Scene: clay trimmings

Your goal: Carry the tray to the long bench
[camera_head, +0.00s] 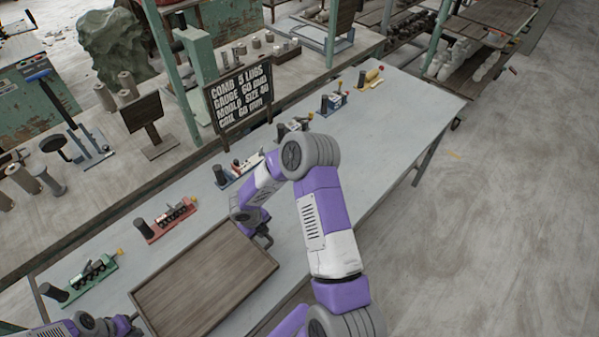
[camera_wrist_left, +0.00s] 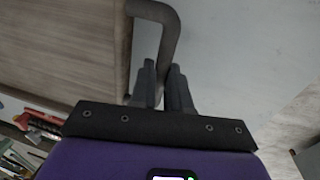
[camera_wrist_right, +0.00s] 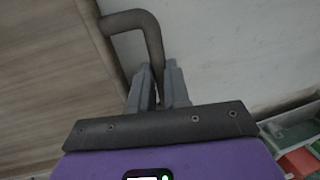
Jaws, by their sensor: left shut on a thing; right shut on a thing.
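The tray (camera_head: 205,278) is a brown wooden rectangle with a low rim, and its visible floor is empty. It is over the near end of the long pale grey bench (camera_head: 390,120); I cannot tell whether it touches the top. My right gripper (camera_head: 264,238) is shut on the dark bent handle at the tray's right end; this handle (camera_wrist_right: 140,22) shows between the fingers in the right wrist view. My left gripper (camera_head: 134,324), partly cut off at the lower left, is shut on the opposite handle, seen in the left wrist view (camera_wrist_left: 165,25).
Small tools line the bench's back edge: a green one (camera_head: 92,273), a red one (camera_head: 172,218), a blue one (camera_head: 240,170) and several farther on. A black sign (camera_head: 239,97) stands behind them. Floor (camera_head: 480,230) is clear to the right.

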